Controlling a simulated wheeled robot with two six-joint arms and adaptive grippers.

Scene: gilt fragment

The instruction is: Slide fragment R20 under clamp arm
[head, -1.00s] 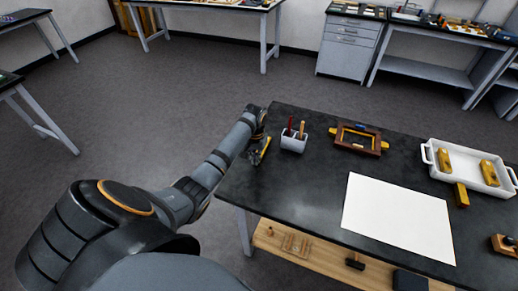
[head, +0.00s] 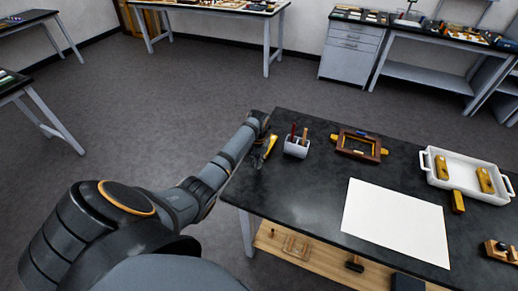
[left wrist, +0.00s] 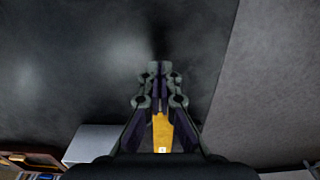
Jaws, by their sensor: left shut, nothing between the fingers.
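A gilt, yellow strip (head: 271,146) lies near the left end of the black table, right beside my left gripper (head: 259,156). In the left wrist view the strip (left wrist: 162,132) shows below and partly behind the fingers, with a small pale label too small to read. My left gripper (left wrist: 154,68) is shut and empty, low over the table top; I cannot tell whether it touches the strip. A brown wooden frame (head: 343,148) with yellow pieces at its sides stands farther right. I cannot make out which part is the clamp arm. My right gripper is not in view.
A pale cup (head: 296,149) with upright tools stands just right of the strip. A white sheet (head: 395,222) covers the table's middle. A white tray (head: 427,165) holds gilt pieces at right, with another yellow piece (head: 457,201) beside it. The table's left edge is close to my gripper.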

